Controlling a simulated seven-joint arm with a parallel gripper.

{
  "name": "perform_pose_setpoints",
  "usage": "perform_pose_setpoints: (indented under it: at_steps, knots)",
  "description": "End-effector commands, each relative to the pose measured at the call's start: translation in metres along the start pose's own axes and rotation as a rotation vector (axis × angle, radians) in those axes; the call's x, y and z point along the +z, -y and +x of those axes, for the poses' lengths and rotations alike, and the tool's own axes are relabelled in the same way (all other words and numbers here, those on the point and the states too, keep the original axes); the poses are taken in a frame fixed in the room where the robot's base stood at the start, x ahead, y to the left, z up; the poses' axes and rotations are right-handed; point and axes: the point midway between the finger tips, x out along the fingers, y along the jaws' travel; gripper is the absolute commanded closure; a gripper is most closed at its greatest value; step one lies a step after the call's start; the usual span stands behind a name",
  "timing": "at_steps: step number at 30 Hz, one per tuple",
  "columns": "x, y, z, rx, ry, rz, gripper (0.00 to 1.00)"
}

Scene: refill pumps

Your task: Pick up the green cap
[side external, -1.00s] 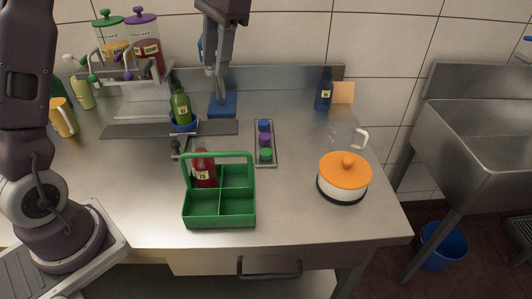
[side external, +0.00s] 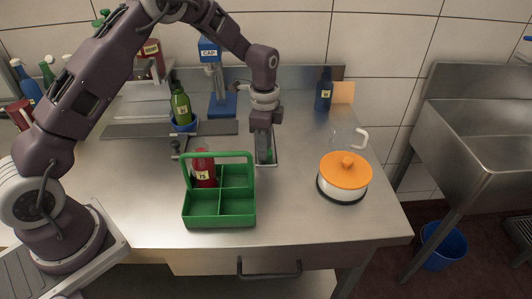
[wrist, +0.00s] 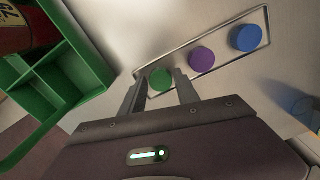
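The green cap (wrist: 160,79) lies at the near end of a shallow metal-rimmed tray (wrist: 180,48), in line with a purple cap (wrist: 201,59) and a blue cap (wrist: 246,38). In the wrist view my gripper (wrist: 158,90) is open. Its two fingers point down with the green cap between or just beyond their tips. I cannot tell whether they touch it. In the side view my gripper (side external: 265,158) is low over the tray (side external: 273,160) and hides the caps.
A green carrier (side external: 220,208) with a red bottle (side external: 203,170) stands just left of my gripper. An orange-lidded pot (side external: 345,175) and a clear jug (side external: 345,138) stand to the right. A blue CAP device (side external: 209,50) and a green bottle (side external: 180,108) are behind.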

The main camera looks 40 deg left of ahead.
Motion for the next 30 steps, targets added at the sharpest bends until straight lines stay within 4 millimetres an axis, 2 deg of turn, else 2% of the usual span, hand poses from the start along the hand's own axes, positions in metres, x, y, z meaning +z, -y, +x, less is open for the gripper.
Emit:
perform_pose_setpoints:
  at_steps: [3, 8, 12, 13, 22, 26, 30]
  knots:
    - [0.000, 0.000, 0.009, 0.000, 0.000, 0.000, 0.63]
    - [0.000, 0.000, 0.009, 0.000, 0.000, -0.001, 0.63]
    - [0.000, 0.000, 0.008, 0.000, 0.000, -0.001, 0.88]
    - [0.000, 0.000, 0.008, 0.000, 0.000, -0.001, 0.91]
    - [-0.001, 0.000, 0.005, -0.001, -0.001, -0.001, 0.92]
    - [-0.001, 0.001, -0.012, -0.004, -0.002, -0.001, 0.92]
    - [-0.001, 0.001, -0.053, -0.007, -0.005, -0.001, 0.92]
